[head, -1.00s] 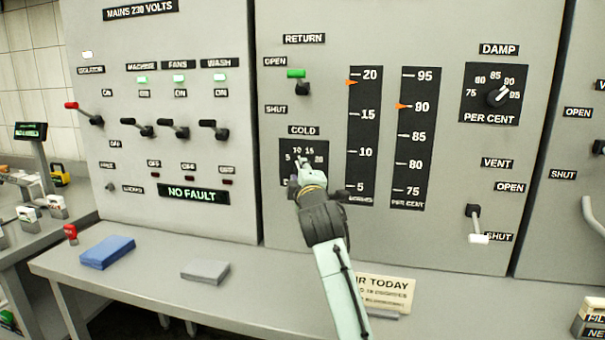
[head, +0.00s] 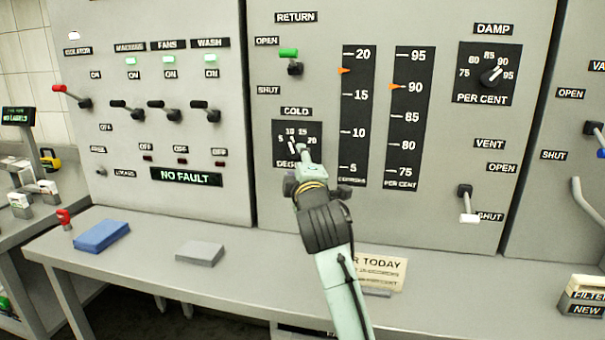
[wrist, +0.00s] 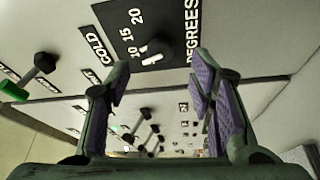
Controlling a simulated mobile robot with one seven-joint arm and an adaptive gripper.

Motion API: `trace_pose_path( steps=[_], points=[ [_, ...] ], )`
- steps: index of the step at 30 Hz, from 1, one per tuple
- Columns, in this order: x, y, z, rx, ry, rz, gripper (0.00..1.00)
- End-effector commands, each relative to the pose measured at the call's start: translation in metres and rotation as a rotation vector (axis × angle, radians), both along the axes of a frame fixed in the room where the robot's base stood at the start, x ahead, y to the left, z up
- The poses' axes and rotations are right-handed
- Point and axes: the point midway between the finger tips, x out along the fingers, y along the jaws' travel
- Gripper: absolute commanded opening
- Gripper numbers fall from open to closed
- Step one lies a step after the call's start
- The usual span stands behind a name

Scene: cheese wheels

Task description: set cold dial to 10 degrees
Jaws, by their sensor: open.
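The cold dial plate (head: 281,153) is a black square marked 5, 10, 15, 20 under the COLD label on the grey panel. In the head view my gripper (head: 298,160) is in front of it and hides part of the plate and most of the knob. In the wrist view the dial knob (wrist: 152,50) has a white pointer and lies beyond the fingertips, around the gap between them. My gripper (wrist: 160,85) is open and empty, its purple-padded fingers apart. The pointer's exact reading cannot be told.
The return lever (head: 294,68) is above the dial. Two scale strips (head: 358,115) stand to its right, with the damp dial (head: 490,76) and vent lever (head: 466,203) beyond. A grey shelf (head: 150,265) below bears a blue pad (head: 102,236), a grey block (head: 200,254) and a card (head: 381,271).

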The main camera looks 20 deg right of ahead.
Motion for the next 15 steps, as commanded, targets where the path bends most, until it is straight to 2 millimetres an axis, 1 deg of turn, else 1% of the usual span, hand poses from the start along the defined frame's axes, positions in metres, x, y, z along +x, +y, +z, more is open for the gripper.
trace_pose_path(
  steps=[1, 6, 10, 15],
  points=[
    [-0.011, 0.002, -0.001, 0.001, -0.002, -0.001, 0.49],
    [-0.037, 0.008, -0.003, 0.000, 0.000, 0.000, 0.49],
    [-0.048, 0.010, -0.003, 0.000, 0.000, 0.000, 0.49],
    [-0.051, 0.011, -0.004, -0.001, 0.001, 0.000, 0.49]
  ],
)
